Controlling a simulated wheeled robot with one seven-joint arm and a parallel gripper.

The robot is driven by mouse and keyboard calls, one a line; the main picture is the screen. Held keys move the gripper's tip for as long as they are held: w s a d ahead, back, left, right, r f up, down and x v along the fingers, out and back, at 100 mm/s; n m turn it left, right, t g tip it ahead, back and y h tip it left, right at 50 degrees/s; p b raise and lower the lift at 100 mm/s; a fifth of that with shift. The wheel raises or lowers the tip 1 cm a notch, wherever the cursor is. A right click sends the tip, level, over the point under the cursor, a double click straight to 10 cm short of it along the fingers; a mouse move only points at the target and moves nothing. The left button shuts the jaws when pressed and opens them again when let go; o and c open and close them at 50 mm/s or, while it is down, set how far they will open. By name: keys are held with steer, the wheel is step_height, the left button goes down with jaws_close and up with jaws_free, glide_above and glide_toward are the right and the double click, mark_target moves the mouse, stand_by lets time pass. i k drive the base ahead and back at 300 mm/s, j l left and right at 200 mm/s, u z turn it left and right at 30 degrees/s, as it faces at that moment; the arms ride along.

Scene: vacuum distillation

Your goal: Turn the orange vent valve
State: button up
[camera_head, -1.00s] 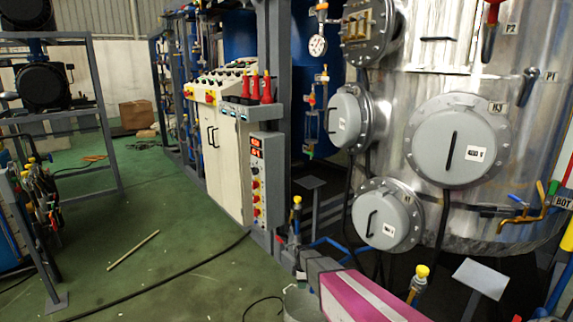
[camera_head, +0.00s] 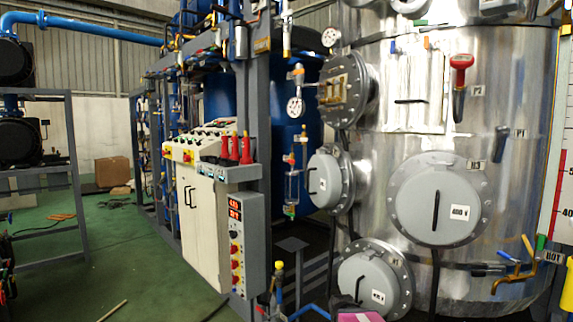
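I cannot tell which fitting is the orange vent valve. A small orange piece (camera_head: 427,42) shows high on the steel tank (camera_head: 510,80), too small to make out. A red-handled fitting (camera_head: 461,72) hangs by the P2 label, and a dark lever (camera_head: 501,140) is by P1. My gripper is not in view.
Grey round flanges (camera_head: 437,198) stick out from the tank. A white control cabinet (camera_head: 203,215) and a grey box with red displays (camera_head: 240,238) stand left of it. Green floor (camera_head: 125,255) is open at the left.

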mark_target(299, 72)
steer(key=k, duration=1.05)
steer(key=k+j+z, duration=0.1)
steer(key=z, duration=1.3)
steer(key=j, duration=0.75)
steer(key=j+z, duration=0.15)
steer(key=j, duration=0.55)
steer(key=k+j, duration=0.1)
steer(key=j, duration=3.25)
steer(key=i+j, duration=0.15)
steer(key=j, duration=0.15)
steer(key=i+j, duration=0.2)
steer(key=j, duration=0.15)
steer(key=k+l, duration=0.2)
steer(key=i+j+z, duration=0.05)
